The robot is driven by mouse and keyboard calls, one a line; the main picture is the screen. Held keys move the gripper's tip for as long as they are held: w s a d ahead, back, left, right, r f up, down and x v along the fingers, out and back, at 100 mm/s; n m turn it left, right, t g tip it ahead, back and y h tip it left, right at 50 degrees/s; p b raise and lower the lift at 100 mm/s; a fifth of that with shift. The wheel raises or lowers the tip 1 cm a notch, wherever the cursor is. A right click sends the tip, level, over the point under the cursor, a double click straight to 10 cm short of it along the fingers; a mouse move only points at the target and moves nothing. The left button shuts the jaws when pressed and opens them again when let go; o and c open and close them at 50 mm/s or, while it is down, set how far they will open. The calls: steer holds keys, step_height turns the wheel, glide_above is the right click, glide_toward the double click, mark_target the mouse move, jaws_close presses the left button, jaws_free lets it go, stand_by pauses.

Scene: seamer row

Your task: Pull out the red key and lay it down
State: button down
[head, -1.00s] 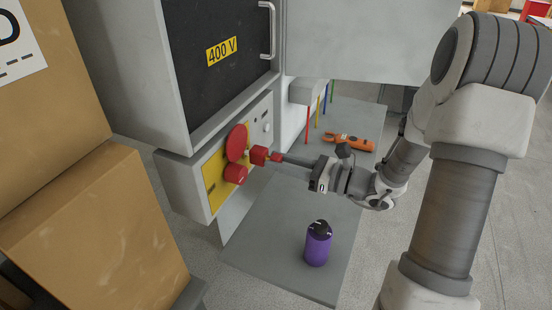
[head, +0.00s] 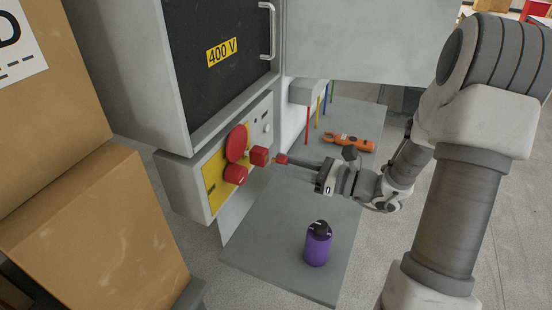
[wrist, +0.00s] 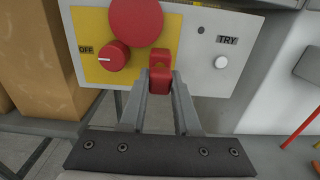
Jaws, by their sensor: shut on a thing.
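My gripper (head: 288,161) is shut on the red key (head: 281,159), its fingers on either side of the key's head. In the wrist view the key (wrist: 160,80) sits between the fingertips, in front of a red block (wrist: 159,56) on the panel. In the head view the key is held in the air to the right of that red block (head: 259,155), with a small gap between them. Whether the key's tip is fully clear of the block is hard to tell. A grey shelf (head: 275,245) lies below my gripper.
The control panel (head: 208,197) has a big red disc (head: 237,143), a red knob (head: 235,174) at OFF and a white TRY button (wrist: 221,62). A purple padlock (head: 317,245) and an orange tool (head: 349,141) lie on the shelf. Cardboard boxes (head: 90,235) stand left.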

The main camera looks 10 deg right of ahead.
mark_target(287, 164)
steer(key=shift+p+v, duration=0.35)
steer(key=shift+v, duration=2)
